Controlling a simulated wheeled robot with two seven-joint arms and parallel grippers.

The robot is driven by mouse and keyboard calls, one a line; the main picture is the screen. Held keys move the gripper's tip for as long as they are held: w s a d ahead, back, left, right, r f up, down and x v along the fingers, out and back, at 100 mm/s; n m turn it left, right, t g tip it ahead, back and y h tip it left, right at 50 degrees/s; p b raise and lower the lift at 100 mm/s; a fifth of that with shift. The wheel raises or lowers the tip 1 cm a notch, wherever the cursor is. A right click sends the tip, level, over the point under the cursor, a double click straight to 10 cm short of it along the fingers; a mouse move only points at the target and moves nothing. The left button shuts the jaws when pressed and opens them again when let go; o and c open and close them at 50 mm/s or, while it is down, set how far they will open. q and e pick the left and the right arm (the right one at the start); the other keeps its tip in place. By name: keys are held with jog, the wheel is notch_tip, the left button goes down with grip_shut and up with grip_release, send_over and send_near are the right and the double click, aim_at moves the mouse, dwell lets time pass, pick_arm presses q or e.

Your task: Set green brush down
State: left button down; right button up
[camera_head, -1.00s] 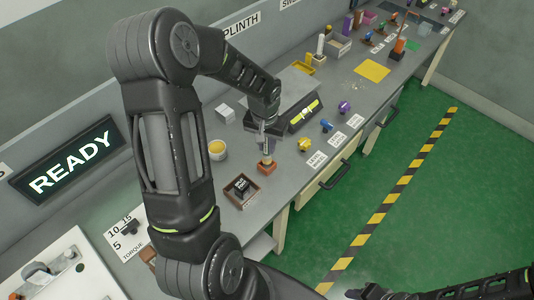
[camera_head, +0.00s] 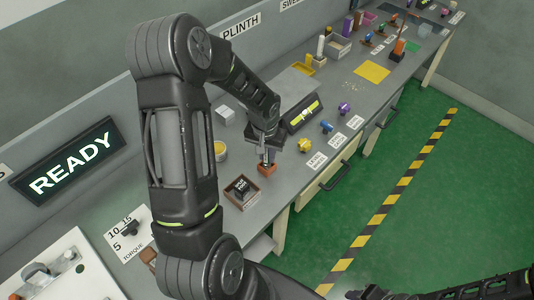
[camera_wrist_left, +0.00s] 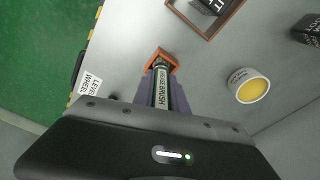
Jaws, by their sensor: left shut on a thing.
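My left gripper (camera_head: 267,157) is shut on a slim brush (camera_wrist_left: 160,88), whose pale label ends in the word BRUSH. In the left wrist view the brush lies between the two purplish fingers, its far end at a small orange-brown square holder (camera_wrist_left: 162,57). In the head view that holder (camera_head: 267,170) stands on the bench just below the gripper, which hides most of the brush. I cannot tell whether the brush's end rests on the holder's bottom. My right gripper (camera_head: 372,293) is at the lower edge, low and dark; its fingers are unclear.
A brown-rimmed tray (camera_head: 241,192) with a black block stands nearby, and a white cup with yellow contents (camera_wrist_left: 249,87) is close by. A yellow knob (camera_head: 305,145) lies to the right. The bench's front edge (camera_head: 292,196) is close to the holder.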

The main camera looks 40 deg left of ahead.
aim_at(266, 165)
pick_arm(q)
jog(key=c, duration=1.3)
grip_release()
jog(key=shift+f, duration=0.1)
jog(key=r, duration=0.8)
jog(key=s+r, duration=0.1)
jog(key=r, duration=0.3)
jog(key=shift+s+d+r, duration=0.1)
jog(key=shift+d+r, duration=0.05)
jog(key=shift+d, duration=0.05)
jog(key=s+d+f+m+h, duration=0.15)
jog(key=s+d+f, duration=0.25)
jog(key=d+f, duration=0.7)
jog(key=s+d+f+m+h, duration=0.1)
jog(key=s+d+f+h, duration=0.2)
jog(key=d+f, duration=0.85)
jog(key=shift+n+g, duration=0.3)
jog(key=shift+n, duration=0.05)
jog(key=s+d, duration=0.2)
jog(key=s+d+f, duration=0.1)
jog(key=s+d, duration=0.1)
jog(key=s, duration=0.1)
jog(key=s+d+f, duration=0.1)
jog(key=s+d, duration=0.2)
jog(key=shift+s+d+f, duration=0.1)
jog(key=shift+s, duration=0.15)
